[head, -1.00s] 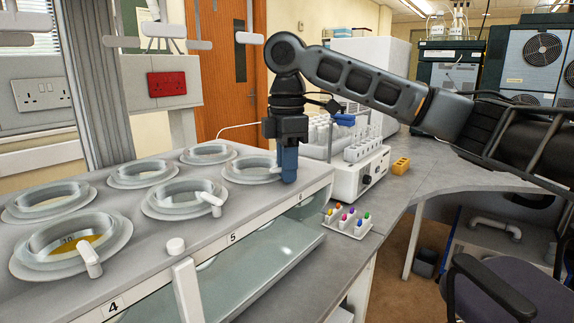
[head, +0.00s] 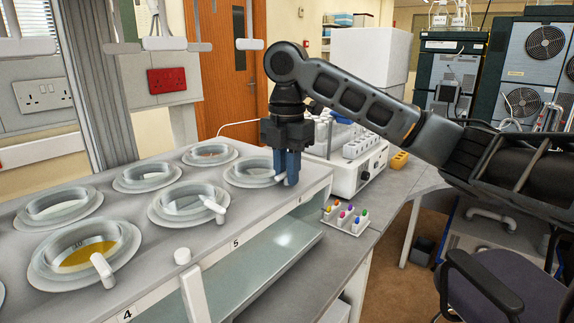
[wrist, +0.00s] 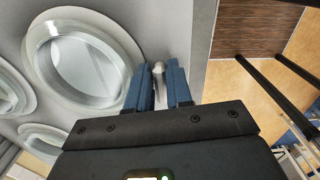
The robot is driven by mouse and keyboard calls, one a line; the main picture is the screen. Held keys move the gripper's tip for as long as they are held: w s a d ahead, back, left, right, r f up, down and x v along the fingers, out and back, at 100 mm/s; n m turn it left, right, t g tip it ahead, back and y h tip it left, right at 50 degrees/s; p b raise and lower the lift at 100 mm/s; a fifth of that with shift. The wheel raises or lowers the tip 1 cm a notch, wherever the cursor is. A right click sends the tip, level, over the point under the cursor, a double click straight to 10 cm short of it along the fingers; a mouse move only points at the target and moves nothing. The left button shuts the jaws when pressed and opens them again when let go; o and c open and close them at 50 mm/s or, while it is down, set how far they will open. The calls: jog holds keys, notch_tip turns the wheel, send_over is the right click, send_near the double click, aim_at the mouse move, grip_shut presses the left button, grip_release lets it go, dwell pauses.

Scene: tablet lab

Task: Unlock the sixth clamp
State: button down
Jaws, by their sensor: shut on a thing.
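The sixth clamp (head: 280,178) is a small white handle at the right edge of the ringed vessel nearest the label 6. In the wrist view its pale rounded end (wrist: 158,68) shows between the blue fingers. My gripper (head: 287,180) points down over the front right of the bench unit, its two blue fingers on either side of the handle. It is shut on the handle, whose lower part is mostly hidden by the fingers. The sixth vessel (head: 250,183) is a round, clear well with a grey ring, left of my gripper; it also shows in the wrist view (wrist: 85,58).
The fifth clamp (head: 213,206) and fourth clamp (head: 103,270) are white handles on neighbouring vessels. A white rack of coloured vials (head: 347,219) sits right of the unit. A white instrument with tubes (head: 352,172) stands behind it. A chair (head: 500,290) is at the front right.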

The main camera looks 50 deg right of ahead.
jog(key=shift+f+n, duration=0.15)
jog(key=shift+n, duration=0.25)
jog(key=c, duration=1.3)
grip_release()
jog(key=shift+c, duration=0.2)
notch_tip(320, 180, up, 8)
jog(key=shift+f, duration=0.1)
jog(key=shift+s, duration=0.1)
